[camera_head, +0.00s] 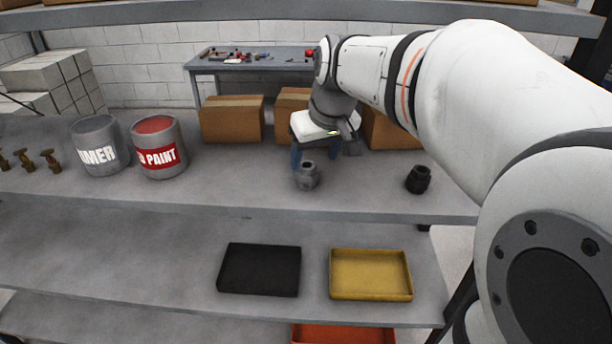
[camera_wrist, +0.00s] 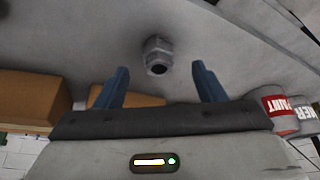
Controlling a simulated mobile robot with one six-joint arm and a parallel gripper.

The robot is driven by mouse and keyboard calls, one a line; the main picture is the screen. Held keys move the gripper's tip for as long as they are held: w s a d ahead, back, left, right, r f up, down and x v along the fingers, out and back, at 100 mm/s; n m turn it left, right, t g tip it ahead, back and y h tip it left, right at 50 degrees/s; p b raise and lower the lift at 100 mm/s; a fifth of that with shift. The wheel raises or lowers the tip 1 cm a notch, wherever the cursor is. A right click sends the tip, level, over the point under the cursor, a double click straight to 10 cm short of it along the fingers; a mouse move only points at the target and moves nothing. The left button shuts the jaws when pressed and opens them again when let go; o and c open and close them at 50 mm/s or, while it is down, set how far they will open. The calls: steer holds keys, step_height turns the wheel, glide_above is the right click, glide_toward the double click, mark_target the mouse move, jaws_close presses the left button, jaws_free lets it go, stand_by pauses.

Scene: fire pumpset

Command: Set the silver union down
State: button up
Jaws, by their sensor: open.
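The silver union (camera_head: 307,176) stands on the grey upper shelf, just in front of my gripper (camera_head: 302,158). In the wrist view the silver union (camera_wrist: 157,55) lies on the shelf beyond and between the two blue fingers. My gripper also shows in the wrist view (camera_wrist: 160,82), with its fingers spread wide and nothing between their tips. A gap of bare shelf shows between the union and each finger.
A black fitting (camera_head: 418,179) stands to the right on the same shelf. A primer can (camera_head: 100,145), a red paint can (camera_head: 158,147) and brass valves (camera_head: 50,159) stand left. Cardboard boxes (camera_head: 232,119) are behind. Black (camera_head: 259,269) and yellow (camera_head: 370,274) trays lie below.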

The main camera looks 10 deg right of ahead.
steer(key=s+f+m, duration=0.1)
steer(key=s+f, duration=0.4)
steer(key=s, duration=0.3)
steer(key=s+f+m, duration=0.1)
steer(key=s+f, duration=0.4)
steer(key=s, duration=0.4)
steer(key=shift+s+a+g+h, duration=0.3)
steer(key=shift+a+g+h, duration=0.1)
steer(key=shift+a, duration=0.05)
steer(key=shift+f+b, duration=0.75)
steer(key=shift+f, duration=0.15)
